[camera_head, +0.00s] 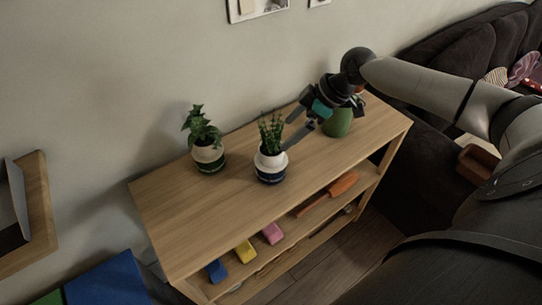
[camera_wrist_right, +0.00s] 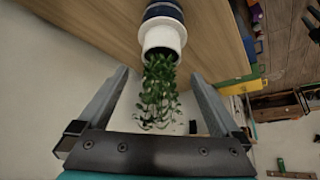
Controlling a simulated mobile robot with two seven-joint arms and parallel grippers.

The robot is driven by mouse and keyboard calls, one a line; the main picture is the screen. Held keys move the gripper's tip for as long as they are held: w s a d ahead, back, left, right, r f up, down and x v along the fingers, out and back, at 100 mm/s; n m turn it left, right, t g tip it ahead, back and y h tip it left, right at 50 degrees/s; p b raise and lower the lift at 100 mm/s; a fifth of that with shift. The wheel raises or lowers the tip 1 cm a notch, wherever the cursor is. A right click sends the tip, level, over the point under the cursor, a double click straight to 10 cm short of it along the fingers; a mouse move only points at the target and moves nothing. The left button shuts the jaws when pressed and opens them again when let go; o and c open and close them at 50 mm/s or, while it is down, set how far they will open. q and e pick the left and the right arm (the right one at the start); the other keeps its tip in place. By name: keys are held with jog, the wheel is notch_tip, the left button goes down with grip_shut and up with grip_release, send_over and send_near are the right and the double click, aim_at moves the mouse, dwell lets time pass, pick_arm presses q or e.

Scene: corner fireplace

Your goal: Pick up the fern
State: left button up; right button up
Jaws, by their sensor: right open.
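The fern (camera_head: 270,133), a fine-leaved green plant in a white pot with a dark blue lower band, stands upright on the wooden shelf top (camera_head: 185,234), near its middle. My right gripper (camera_head: 287,135) comes in from the right, open, with its fingers pointing at the plant. In the right wrist view the fern's leaves (camera_wrist_right: 158,95) lie between the two open fingers, and the white pot (camera_wrist_right: 162,36) is beyond the fingertips. I cannot tell whether a finger touches the plant. My left gripper is not in view.
A broad-leaved plant (camera_head: 206,141) in a similar pot stands to the left. A green vase (camera_head: 338,122) stands right, behind my right gripper. Lower shelf holds blue, yellow and pink blocks (camera_head: 272,233) and an orange object (camera_head: 342,184). A wall runs behind; the shelf's left end is clear.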

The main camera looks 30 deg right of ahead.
aim_at(276, 143)
jog(key=shift+b+x, duration=0.3)
jog(key=shift+x, duration=3)
jog(key=shift+r, duration=0.1)
grip_shut()
